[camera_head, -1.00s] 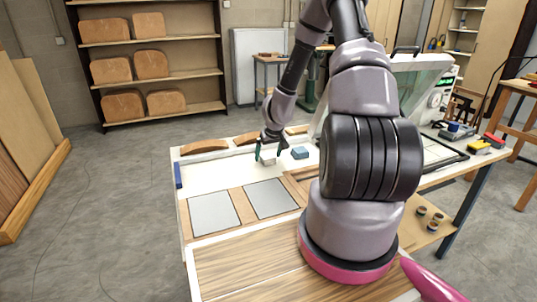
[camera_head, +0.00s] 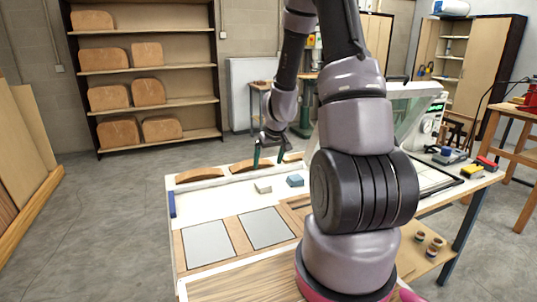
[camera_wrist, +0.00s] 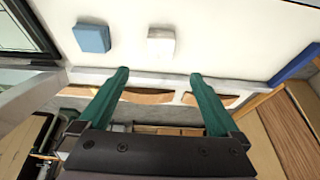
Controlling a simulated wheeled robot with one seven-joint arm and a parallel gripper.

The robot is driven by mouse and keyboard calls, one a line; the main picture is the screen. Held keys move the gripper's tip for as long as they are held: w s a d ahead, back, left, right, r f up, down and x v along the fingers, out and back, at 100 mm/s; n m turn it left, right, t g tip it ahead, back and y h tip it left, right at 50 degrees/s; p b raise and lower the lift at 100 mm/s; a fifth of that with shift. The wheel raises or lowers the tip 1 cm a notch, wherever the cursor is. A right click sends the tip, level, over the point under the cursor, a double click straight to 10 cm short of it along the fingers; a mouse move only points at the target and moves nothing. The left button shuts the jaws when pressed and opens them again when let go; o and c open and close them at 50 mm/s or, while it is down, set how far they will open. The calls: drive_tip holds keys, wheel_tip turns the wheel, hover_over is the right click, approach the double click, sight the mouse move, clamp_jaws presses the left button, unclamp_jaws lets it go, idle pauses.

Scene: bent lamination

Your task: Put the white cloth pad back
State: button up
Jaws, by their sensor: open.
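The white cloth pad (camera_head: 263,187) lies on the white tabletop (camera_head: 212,199), left of a blue block (camera_head: 295,180) and apart from it. In the wrist view the white pad (camera_wrist: 161,43) and the blue block (camera_wrist: 92,38) lie side by side on the white surface, beyond my fingertips. My gripper (camera_head: 268,158) is open and empty, raised above the table's back part, behind the pad. In the wrist view the green fingers of my gripper (camera_wrist: 160,74) are spread wide with nothing between them.
Curved wooden pieces (camera_head: 200,174) stand along the table's back edge. Two grey sheets (camera_head: 208,241) lie on the front left part. A blue bar (camera_head: 172,204) is at the left edge. A machine with a raised clear lid (camera_head: 398,100) stands at the right. The white surface around the pad is clear.

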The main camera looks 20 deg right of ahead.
drive_tip(key=s+a+r+m+t+y, duration=0.1)
drive_tip(key=s+a+r, duration=0.25)
drive_tip(key=r, duration=0.65)
drive_tip(key=s+a+r+t+y, duration=0.1)
drive_tip(key=s+a+r, duration=0.25)
drive_tip(key=r, duration=0.65)
drive_tip(key=s+a+r+m, duration=0.1)
drive_tip(key=s+r, duration=0.4)
drive_tip(key=s, duration=0.3)
drive_tip(key=s+a+r+m, duration=0.1)
drive_tip(key=s+r+m, duration=0.1)
drive_tip(key=s+r, duration=0.4)
drive_tip(key=shift+s+a+t, duration=0.25)
drive_tip(key=shift+s+t, duration=0.05)
drive_tip(key=shift+s, duration=0.9)
